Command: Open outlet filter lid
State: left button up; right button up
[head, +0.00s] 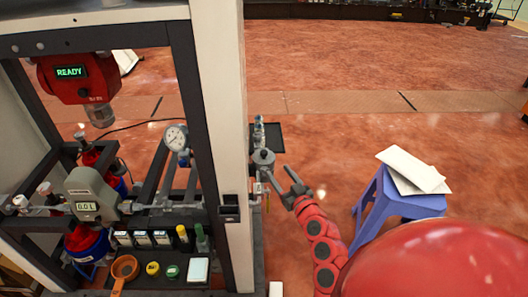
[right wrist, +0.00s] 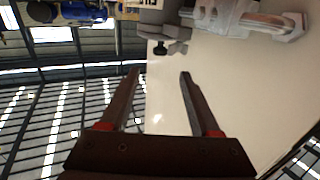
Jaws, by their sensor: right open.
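A grey round fitting (head: 263,157), which looks like the outlet filter, sits on the outer right side of the white frame post. I cannot clearly tell its lid from its body. In the right wrist view a grey fitting with a lever-like part (right wrist: 168,33) and a small dark knob (right wrist: 160,49) shows beyond the fingertips, with a pale clamp-like piece (right wrist: 245,20) to its right. My right gripper (head: 279,171) is open and empty, just right of and slightly below the fitting; its two fingers also show in the right wrist view (right wrist: 159,76). My left gripper is out of view.
The dispenser frame's white post (head: 222,100) stands directly left of my right gripper. A gauge (head: 176,138), a red READY unit (head: 75,78) and a meter (head: 90,193) are inside the frame. A purple stool (head: 385,205) with white boards stands right; floor behind is clear.

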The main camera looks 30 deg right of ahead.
aim_at(265, 154)
jog(key=w, duration=0.4)
jog(key=w+d, duration=0.1)
jog(key=w, duration=0.6)
jog(key=shift+w+d, duration=0.4)
jog(key=shift+c, duration=0.2)
grip_shut()
dwell(0.6)
